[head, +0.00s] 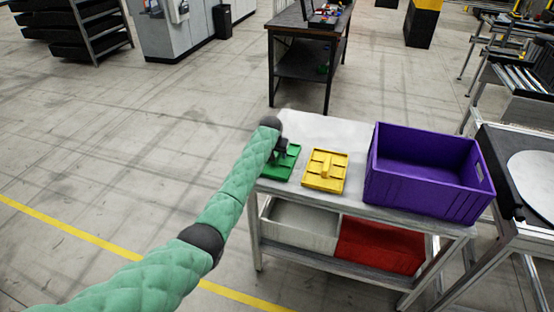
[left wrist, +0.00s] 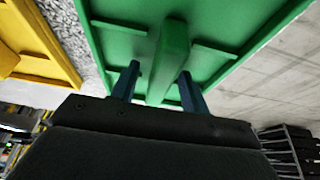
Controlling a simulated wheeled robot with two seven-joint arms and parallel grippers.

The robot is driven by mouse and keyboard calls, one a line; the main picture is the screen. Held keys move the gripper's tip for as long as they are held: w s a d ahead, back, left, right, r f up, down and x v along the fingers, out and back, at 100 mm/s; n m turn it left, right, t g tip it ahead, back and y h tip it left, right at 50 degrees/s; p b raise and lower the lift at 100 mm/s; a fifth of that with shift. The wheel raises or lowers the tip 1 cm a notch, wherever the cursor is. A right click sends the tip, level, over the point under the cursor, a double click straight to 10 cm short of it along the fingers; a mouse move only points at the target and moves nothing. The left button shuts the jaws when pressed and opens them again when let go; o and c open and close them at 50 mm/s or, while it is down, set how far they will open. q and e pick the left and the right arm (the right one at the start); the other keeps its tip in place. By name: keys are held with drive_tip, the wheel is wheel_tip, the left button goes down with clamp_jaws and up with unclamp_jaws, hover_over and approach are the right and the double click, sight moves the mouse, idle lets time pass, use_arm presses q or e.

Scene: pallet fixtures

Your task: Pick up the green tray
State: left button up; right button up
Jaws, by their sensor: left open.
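The green tray (head: 286,164) lies flat on the left end of the white-topped table (head: 330,128). My left gripper (head: 281,158) is over it and hides part of it in the head view. In the left wrist view the green tray (left wrist: 215,52) fills the top middle, with a raised bar (left wrist: 168,52) along its centre. The two dark fingers of my left gripper (left wrist: 158,85) are open, one on each side of the bar's near end. I cannot tell whether they touch it. My right gripper is not in view.
A yellow tray (head: 319,184) lies just right of the green one; it also shows in the left wrist view (left wrist: 30,45). A purple crate (head: 420,190) stands on the table's right part. A lower shelf holds a grey bin (head: 300,226) and a red bin (head: 375,247).

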use_arm(q)
drive_tip(key=shift+f, duration=0.15)
drive_tip(key=shift+c, duration=0.4)
clamp_jaws()
